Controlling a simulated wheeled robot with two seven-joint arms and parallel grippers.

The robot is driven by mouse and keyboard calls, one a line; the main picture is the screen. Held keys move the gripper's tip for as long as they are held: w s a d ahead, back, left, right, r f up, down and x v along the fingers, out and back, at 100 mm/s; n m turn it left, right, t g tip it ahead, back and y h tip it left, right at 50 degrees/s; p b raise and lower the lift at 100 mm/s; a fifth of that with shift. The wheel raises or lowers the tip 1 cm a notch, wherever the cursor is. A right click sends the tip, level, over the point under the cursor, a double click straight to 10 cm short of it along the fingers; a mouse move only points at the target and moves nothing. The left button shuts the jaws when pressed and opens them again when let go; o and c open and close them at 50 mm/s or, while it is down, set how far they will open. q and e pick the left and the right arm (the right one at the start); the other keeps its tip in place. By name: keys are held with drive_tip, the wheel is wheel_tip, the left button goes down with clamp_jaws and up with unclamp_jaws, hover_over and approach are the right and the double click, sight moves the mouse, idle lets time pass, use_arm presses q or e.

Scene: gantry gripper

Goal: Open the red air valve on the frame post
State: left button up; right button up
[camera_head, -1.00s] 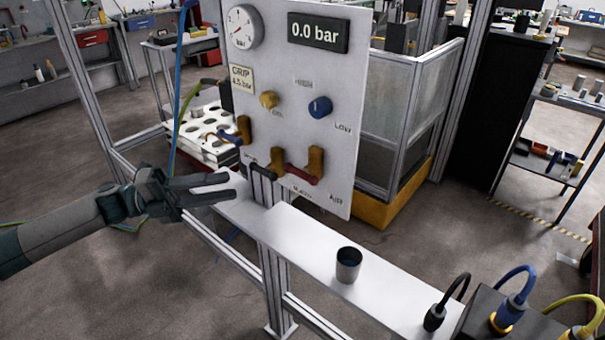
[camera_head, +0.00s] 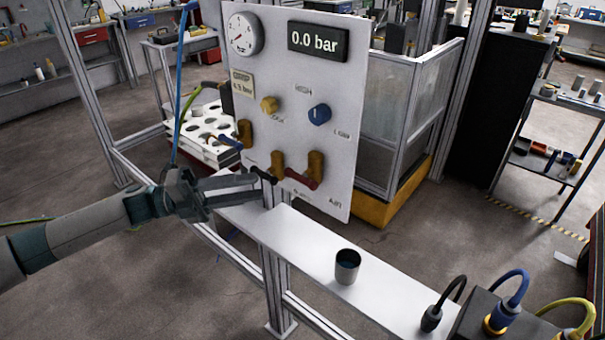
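The red valve lever (camera_head: 301,180) sits low on the white panel, running left from the rightmost brass valve body (camera_head: 315,166). A black lever (camera_head: 263,175) is left of it, by the middle brass body (camera_head: 278,162). My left gripper (camera_head: 259,187) reaches in from the left, its two fingers parted and pointing right. Its fingertips are at or just below the black lever; I cannot tell whether they touch it. They are left of the red lever and apart from it. I see nothing held. My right gripper is out of view.
The panel (camera_head: 345,120) carries a gauge (camera_head: 243,34), a 0.0 bar display (camera_head: 318,41), a yellow knob (camera_head: 269,104) and a blue knob (camera_head: 319,114). A metal cup (camera_head: 347,267) stands on the white shelf (camera_head: 300,240). Cable plugs are at the lower right.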

sight(302, 176)
use_arm(q)
drive_tip(key=d+p, duration=0.1)
drive_tip(key=d, duration=0.2)
drive_tip(key=w+d+r+p, duration=0.1)
drive_tip(key=d, duration=0.2)
drive_tip(key=d+p, duration=0.2)
drive_tip(key=d, duration=0.2)
drive_tip(key=shift+w+r, duration=0.2)
drive_tip(key=shift+r, duration=0.15)
drive_tip(key=shift+w+d+p, duration=0.2)
drive_tip(key=shift+d+p, duration=0.1)
drive_tip(key=shift+d, duration=0.55)
drive_tip(key=shift+f, duration=0.1)
drive_tip(key=shift+c, duration=0.4)
clamp_jaws()
